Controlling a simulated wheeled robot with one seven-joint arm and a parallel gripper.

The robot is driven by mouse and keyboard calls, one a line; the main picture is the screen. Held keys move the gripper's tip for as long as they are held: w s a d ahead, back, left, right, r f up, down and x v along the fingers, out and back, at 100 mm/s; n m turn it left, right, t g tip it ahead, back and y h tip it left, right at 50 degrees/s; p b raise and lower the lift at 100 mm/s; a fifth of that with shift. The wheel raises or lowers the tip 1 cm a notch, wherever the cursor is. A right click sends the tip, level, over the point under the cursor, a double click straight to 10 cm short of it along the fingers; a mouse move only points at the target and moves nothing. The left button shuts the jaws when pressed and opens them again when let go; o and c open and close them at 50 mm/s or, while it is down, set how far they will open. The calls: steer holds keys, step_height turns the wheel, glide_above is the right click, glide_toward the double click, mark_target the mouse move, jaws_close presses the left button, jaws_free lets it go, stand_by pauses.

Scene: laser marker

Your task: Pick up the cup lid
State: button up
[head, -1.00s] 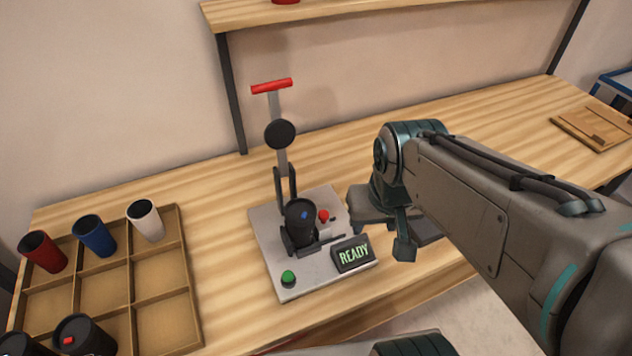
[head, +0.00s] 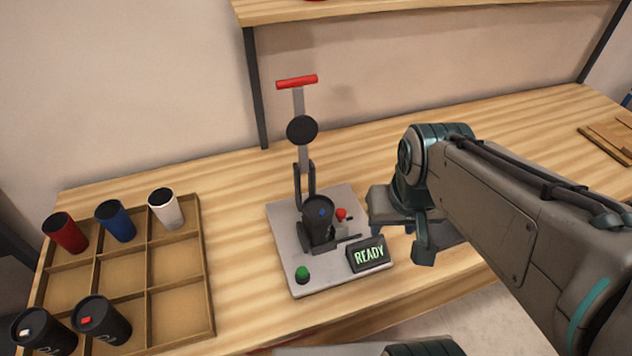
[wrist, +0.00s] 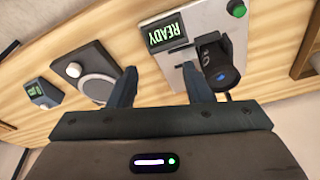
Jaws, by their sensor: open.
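A black cup (head: 318,226) stands in the holder of the marking machine. Its dark top, which looks like the cup lid (head: 320,208), carries a small blue mark. In the wrist view the dark top (wrist: 222,78) is to the right of my right-hand finger, apart from it. My gripper (wrist: 160,84) is open, with nothing between its fingers.
The marking machine (head: 285,240) has a raised red-handled lever (head: 297,82), a green button (head: 302,274) and a READY display (head: 369,254). A divided wooden tray (head: 208,290) at left holds red, blue and white cups and two black lidded cups. Bare table lies between them.

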stand_by(0.4)
steer(key=o, duration=1)
steer(key=shift+w+a+r+n, duration=0.1)
steer(key=shift+w+r+n, duration=0.15)
steer(key=shift+n, duration=0.15)
steer(key=shift+c, duration=0.2)
step_height(320, 180, up, 4)
steer(key=n+g+p, duration=0.3)
steer(key=n+p, duration=0.4)
steer(key=n, duration=1.8)
glide_above(318, 210)
step_height(318, 210, down, 7)
steer(key=shift+w+f+p, duration=0.15)
steer(key=shift+f+p, duration=0.05)
steer(key=shift+p, duration=0.2)
steer(key=shift+f+p, duration=0.5)
steer(key=shift+f, duration=2.2)
